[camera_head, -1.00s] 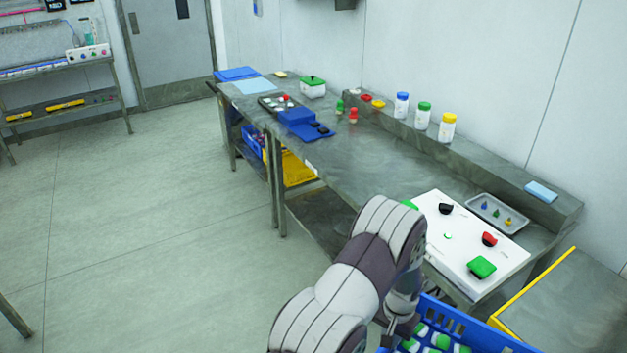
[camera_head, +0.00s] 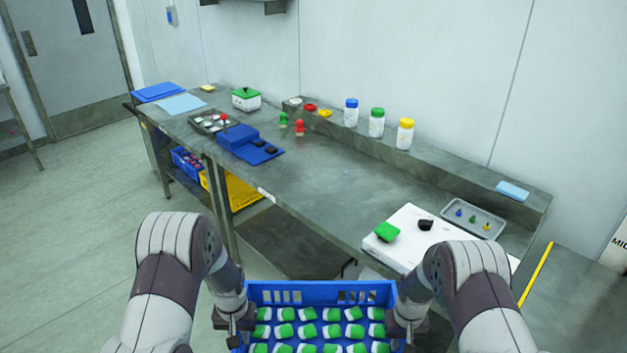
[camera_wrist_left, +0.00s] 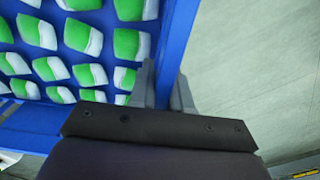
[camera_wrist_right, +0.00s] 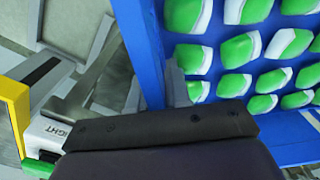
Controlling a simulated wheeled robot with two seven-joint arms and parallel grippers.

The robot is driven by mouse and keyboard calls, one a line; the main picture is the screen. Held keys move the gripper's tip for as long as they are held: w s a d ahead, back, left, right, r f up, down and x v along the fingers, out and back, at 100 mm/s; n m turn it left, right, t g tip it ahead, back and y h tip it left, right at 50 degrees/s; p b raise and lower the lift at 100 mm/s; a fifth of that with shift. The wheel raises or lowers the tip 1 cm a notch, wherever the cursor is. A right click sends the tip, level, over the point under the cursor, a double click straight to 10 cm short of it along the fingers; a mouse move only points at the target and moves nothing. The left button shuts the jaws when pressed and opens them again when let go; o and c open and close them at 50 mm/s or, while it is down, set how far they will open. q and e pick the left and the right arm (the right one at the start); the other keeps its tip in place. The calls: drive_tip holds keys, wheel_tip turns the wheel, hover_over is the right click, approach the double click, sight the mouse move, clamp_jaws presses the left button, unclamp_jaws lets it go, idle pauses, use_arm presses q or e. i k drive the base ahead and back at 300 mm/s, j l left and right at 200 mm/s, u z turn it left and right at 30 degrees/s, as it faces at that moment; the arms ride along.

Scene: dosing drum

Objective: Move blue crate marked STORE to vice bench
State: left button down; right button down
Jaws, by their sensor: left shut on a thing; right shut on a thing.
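A blue crate (camera_head: 320,292) is at the bottom middle of the head view, filled with rows of green-and-white pieces (camera_head: 308,331). No STORE marking shows on the parts I see. My left gripper (camera_head: 236,326) is shut on the crate's left wall, and that wall fills part of the left wrist view (camera_wrist_left: 181,30). My right gripper (camera_head: 404,328) is shut on its right wall, which also shows in the right wrist view (camera_wrist_right: 150,50). The crate hangs level between both hands, in front of a long steel bench (camera_head: 330,185). No vice is visible.
A white board (camera_head: 405,250) with green and black knobs lies near the bench's front right. A yellow-edged surface (camera_head: 575,300) is at right. Open floor (camera_head: 75,230) is at left.

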sight(336, 179)
drive_tip(key=i+j, duration=0.25)
drive_tip(key=j, duration=0.15)
drive_tip(key=i+j, duration=0.25)
drive_tip(key=j, duration=0.2)
drive_tip(key=i+j, duration=0.25)
drive_tip(key=j, duration=0.15)
drive_tip(key=i+j, duration=0.3)
drive_tip(key=j, duration=0.1)
